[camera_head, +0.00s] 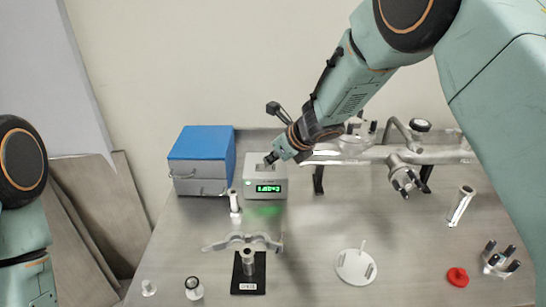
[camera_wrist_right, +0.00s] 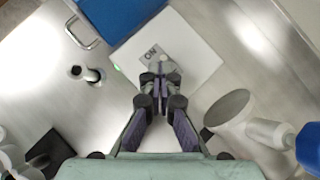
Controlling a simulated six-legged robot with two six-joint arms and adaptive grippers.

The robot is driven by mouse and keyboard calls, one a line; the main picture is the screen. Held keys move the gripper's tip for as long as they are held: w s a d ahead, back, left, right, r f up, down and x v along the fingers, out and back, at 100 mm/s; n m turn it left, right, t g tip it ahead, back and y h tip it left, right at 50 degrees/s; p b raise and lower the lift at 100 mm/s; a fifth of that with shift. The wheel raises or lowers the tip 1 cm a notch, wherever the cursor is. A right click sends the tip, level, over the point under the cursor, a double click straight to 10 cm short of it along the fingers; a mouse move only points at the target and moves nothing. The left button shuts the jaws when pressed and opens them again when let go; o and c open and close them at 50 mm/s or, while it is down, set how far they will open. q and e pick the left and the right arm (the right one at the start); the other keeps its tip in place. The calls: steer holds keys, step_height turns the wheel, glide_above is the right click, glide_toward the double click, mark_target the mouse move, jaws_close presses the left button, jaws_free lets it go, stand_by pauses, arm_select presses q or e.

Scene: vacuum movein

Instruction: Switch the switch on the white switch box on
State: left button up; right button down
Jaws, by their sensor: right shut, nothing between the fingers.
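The white switch box (camera_head: 265,185) stands at the back of the table, with a lit green digital display on its front. In the right wrist view the box (camera_wrist_right: 195,50) shows from above, with a grey plate marked ON and a small green light at its left edge. My right gripper (camera_head: 270,159) is shut and empty, its fingertips at the top of the box. In the right wrist view the shut fingertips (camera_wrist_right: 160,90) lie over the switch plate and hide part of it. I cannot tell whether they touch the switch. My left gripper is out of view.
A blue-topped box (camera_head: 202,143) stands just left of the switch box. A metal pipe assembly (camera_head: 400,154) lies to the right. A small upright valve (camera_head: 234,203) stands in front. A black-based stand (camera_head: 248,272), a white disc (camera_head: 356,267) and a red cap (camera_head: 457,277) are nearer.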

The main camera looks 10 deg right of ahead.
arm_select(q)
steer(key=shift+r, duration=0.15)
arm_select(e)
steer(key=shift+a, duration=0.1)
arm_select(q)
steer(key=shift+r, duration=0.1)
arm_select(e)
steer(key=shift+r, duration=0.15)
steer(key=shift+r+p, duration=0.7)
steer(key=shift+p, duration=0.1)
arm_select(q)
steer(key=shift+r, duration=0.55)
